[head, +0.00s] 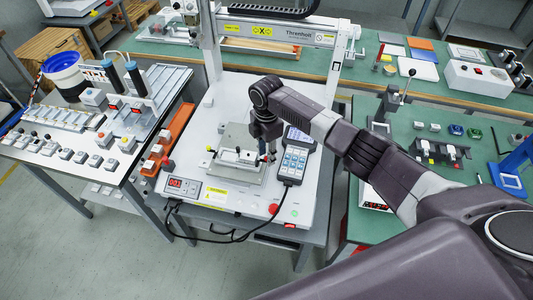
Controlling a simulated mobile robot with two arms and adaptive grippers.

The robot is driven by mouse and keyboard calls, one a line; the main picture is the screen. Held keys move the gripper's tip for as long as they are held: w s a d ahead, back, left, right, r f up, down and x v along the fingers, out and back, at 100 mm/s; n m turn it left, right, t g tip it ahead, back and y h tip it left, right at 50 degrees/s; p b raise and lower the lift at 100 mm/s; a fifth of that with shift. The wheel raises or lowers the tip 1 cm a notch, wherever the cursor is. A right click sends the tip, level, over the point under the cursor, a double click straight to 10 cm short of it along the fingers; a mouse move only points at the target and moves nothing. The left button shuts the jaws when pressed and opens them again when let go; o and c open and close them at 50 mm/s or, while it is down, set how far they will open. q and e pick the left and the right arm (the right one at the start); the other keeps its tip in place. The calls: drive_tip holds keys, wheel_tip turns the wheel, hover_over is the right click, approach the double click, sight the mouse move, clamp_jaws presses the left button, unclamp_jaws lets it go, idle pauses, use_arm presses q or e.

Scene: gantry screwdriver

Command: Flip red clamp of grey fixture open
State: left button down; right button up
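The grey fixture (240,172) sits on the white bed of the gantry machine in the middle of the head view. A pale block with dark details lies on top of it. My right arm reaches in from the right, and my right gripper (267,152) points down over the fixture's right rear part. The gripper is small and dark here, so I cannot tell whether its fingers are open or whether they touch anything. The red clamp is not clearly visible; the gripper covers much of that area. My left gripper is not in view.
A handheld controller (293,162) lies close to the right of the fixture. The gantry post (209,40) and crossbeam (275,32) stand behind. A red button (273,209) and a display (184,185) are at the front. A parts table (60,165) stands left.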

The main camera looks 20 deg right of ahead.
wheel_tip(320, 180, up, 12)
idle(0.6)
